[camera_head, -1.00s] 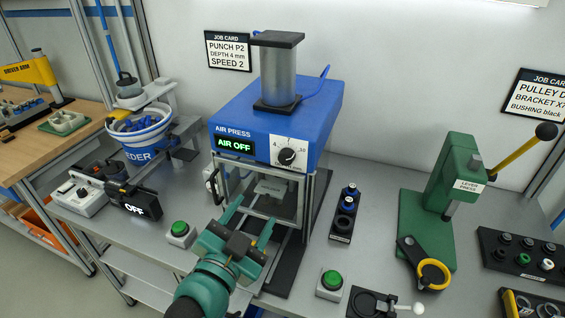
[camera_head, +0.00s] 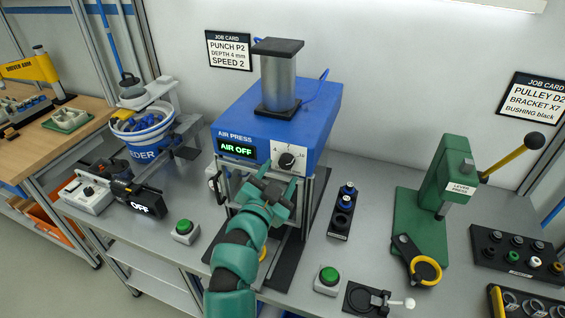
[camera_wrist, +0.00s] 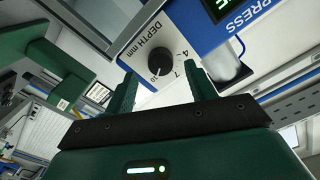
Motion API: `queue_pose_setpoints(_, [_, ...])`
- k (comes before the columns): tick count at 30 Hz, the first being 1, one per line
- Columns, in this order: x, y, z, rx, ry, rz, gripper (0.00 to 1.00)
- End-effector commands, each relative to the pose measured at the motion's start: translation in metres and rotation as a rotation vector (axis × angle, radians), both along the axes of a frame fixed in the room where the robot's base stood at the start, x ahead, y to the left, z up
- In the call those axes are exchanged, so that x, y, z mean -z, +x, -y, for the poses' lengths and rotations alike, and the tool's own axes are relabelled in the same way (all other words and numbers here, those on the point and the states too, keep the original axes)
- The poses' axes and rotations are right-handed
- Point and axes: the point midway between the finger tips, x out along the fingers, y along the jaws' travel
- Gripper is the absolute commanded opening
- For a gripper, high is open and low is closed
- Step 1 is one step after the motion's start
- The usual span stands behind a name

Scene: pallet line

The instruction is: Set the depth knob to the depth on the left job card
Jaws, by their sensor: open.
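The depth knob (camera_head: 286,160) is a black round knob on a white scale plate on the front of the blue air press (camera_head: 247,120). In the wrist view the knob (camera_wrist: 159,61) shows "DEPTH mm" with 4, 7 and 10 beside it; its mark seems to point near the 10. My gripper (camera_head: 279,174) is open and empty just below and in front of the knob. In the wrist view its fingers (camera_wrist: 161,82) frame the area just short of the knob, not touching it. The left job card (camera_head: 229,51) reads PUNCH P2, DEPTH 4 mm, SPEED 2.
The press display (camera_head: 237,149) reads AIR OFF. Green buttons stand left (camera_head: 185,230) and right (camera_head: 327,277) of the press. A black holder with blue-topped punches (camera_head: 342,212) and a green lever press (camera_head: 428,215) stand to the right. A feeder bowl (camera_head: 143,135) is at left.

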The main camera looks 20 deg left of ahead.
Motion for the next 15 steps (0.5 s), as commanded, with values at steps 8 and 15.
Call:
queue_pose_setpoints(8, [-0.001, 0.028, 0.000, -0.001, -0.001, 0.000, 0.55])
queue_pose_setpoints(15, [0.000, 0.033, 0.001, -0.001, 0.001, 0.000, 0.55])
